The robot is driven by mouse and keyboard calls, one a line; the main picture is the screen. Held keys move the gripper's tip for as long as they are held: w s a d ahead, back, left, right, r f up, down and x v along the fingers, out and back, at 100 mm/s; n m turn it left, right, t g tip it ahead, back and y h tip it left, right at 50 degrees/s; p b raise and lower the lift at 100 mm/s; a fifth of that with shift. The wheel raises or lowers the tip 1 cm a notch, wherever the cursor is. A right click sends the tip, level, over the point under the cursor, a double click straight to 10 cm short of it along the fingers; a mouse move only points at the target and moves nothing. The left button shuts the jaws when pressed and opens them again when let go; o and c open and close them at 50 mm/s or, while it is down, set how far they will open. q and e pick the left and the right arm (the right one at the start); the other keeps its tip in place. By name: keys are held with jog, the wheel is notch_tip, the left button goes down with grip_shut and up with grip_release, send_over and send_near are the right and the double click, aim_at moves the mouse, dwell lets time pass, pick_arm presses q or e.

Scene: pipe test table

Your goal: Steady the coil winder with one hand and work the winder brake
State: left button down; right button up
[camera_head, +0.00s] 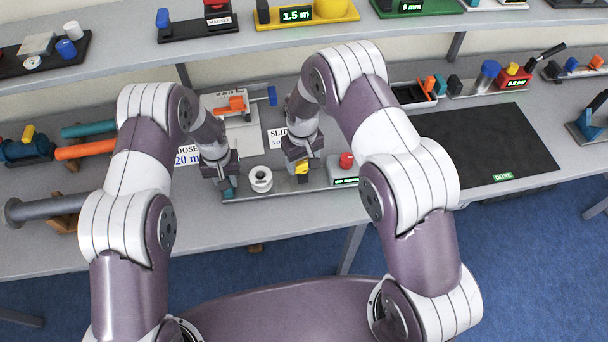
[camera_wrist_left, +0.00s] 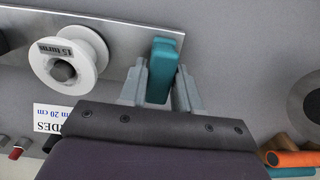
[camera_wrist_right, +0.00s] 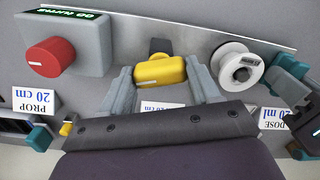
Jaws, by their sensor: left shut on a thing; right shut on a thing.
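The coil winder is a grey base plate (camera_head: 285,192) on the table. It carries a white spool (camera_head: 260,179) labelled for turns, a teal upright block (camera_wrist_left: 163,70) at its left end, a yellow lever (camera_wrist_right: 159,70), and a grey box with a red knob (camera_wrist_right: 50,57) and a green turns display. My left gripper (camera_wrist_left: 160,88) is shut on the teal block, with a finger on each side. My right gripper (camera_wrist_right: 162,88) is shut on the yellow lever between the spool and the red knob. The lever's pivot is mostly hidden.
A black mat (camera_head: 482,143) lies to the right, largely bare. Orange and teal cylinders (camera_head: 86,149) and a grey pipe (camera_head: 45,207) lie at the left. Behind the winder stand label cards and a device with an orange part (camera_head: 237,103). A shelf with several gauges runs along the back.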

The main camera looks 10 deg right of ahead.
aim_at(303, 162)
jog(key=m, duration=0.3)
jog(key=shift+s+f, duration=0.25)
jog(key=o, duration=1.2)
pick_arm(q)
jog(key=shift+w, duration=0.1)
pick_arm(e)
jog(key=shift+o, duration=0.2)
jog(key=shift+w, duration=0.15)
jog(key=shift+r, duration=0.15)
jog(key=shift+w+r, duration=0.1)
jog(key=shift+r, duration=0.25)
notch_tip(303, 162, up, 14)
pick_arm(q)
jog(key=c, duration=0.7)
grip_release()
